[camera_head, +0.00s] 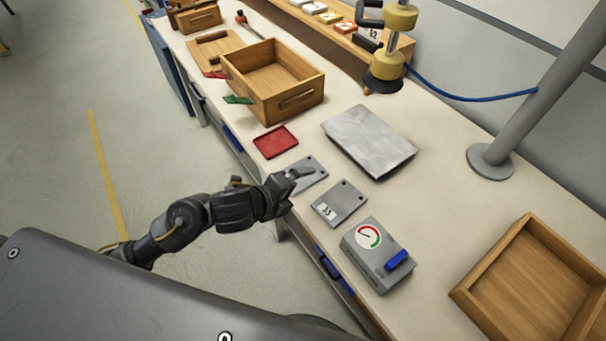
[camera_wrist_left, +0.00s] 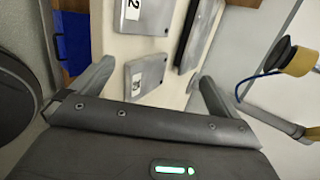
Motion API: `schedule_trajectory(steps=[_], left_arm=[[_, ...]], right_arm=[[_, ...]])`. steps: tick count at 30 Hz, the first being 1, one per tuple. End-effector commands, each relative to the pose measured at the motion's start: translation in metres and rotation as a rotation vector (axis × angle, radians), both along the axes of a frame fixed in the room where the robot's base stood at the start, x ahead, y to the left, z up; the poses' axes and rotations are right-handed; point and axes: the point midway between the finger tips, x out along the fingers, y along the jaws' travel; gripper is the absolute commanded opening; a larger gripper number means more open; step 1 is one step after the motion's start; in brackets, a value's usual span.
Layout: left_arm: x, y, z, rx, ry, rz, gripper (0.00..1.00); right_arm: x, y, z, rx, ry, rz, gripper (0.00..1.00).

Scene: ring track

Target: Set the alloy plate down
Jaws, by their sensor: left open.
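My left gripper (camera_head: 293,180) is open above the bench's front edge, over a small grey metal plate (camera_head: 313,181). My right gripper is not in view.
A large grey slab (camera_head: 368,140) lies behind the small plates. A red tray (camera_head: 275,142) is to their left, a gauge box (camera_head: 375,262) to their right. A wooden box (camera_head: 290,97) and a yellow suction lifter (camera_head: 385,66) stand further back. A wooden tray (camera_head: 535,285) is at right.

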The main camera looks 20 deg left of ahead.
Motion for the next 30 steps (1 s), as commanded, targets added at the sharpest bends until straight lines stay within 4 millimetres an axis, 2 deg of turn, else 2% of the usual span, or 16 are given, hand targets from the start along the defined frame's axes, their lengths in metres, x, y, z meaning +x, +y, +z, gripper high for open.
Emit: schedule_trajectory(steps=[1,3,6,12,16,20,23,30], left_arm=[[0.011,-0.001,0.009,0.125,-0.095,-0.140,1.00],[0.020,-0.001,0.015,0.315,-0.222,-0.354,1.00],[0.028,0.012,0.017,0.577,-0.364,-0.629,1.00],[0.037,0.051,0.014,0.910,-0.496,-0.978,1.00],[0.038,0.067,0.013,1.000,-0.520,-1.077,1.00],[0.038,0.070,0.012,1.021,-0.525,-1.106,1.00],[0.041,0.067,0.008,1.017,-0.525,-1.105,1.00],[0.060,0.050,-0.017,1.016,-0.524,-1.102,1.00]], right_arm=[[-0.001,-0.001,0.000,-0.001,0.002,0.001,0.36],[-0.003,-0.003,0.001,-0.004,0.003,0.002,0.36],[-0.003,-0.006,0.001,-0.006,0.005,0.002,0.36],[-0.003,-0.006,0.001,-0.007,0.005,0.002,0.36],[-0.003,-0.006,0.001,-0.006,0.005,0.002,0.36],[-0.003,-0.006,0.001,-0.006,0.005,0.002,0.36],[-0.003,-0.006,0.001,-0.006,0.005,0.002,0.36],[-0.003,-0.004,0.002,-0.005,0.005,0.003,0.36]])
